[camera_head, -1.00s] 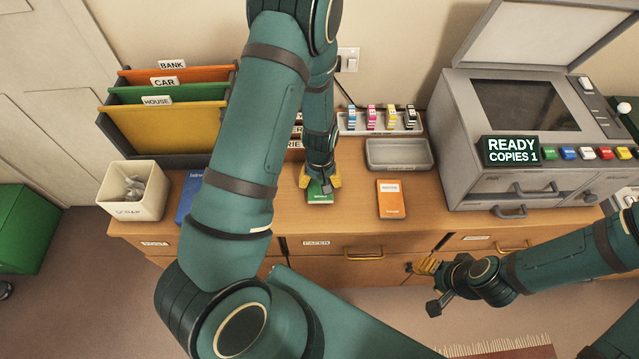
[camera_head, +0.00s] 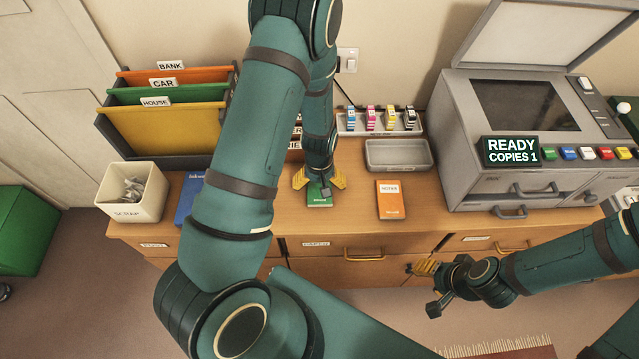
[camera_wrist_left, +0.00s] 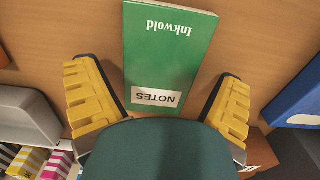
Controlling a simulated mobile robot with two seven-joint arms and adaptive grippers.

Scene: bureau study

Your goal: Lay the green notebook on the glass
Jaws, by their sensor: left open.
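The green notebook (camera_head: 319,194) lies flat on the wooden cabinet top. In the left wrist view its cover (camera_wrist_left: 168,55) reads "Inkwold" and "NOTES". My left gripper (camera_head: 319,181) is low over the notebook's back end, its yellow fingers spread on either side. In the left wrist view both fingers of the left gripper (camera_wrist_left: 158,100) stand apart from the notebook. The copier's glass (camera_head: 525,104) is a dark pane under the raised lid (camera_head: 545,35), with nothing on it. My right gripper (camera_head: 425,268) hangs in front of the drawers; its finger opening is too small to judge.
An orange notebook (camera_head: 391,199) and an empty grey tray (camera_head: 398,154) are right of the left gripper. Ink cartridges stand in a rack (camera_head: 378,128) behind. A scrap bin (camera_head: 133,191), file rack (camera_head: 168,132) and blue book (camera_head: 188,196) are left. The copier display (camera_head: 511,151) reads "READY COPIES 1".

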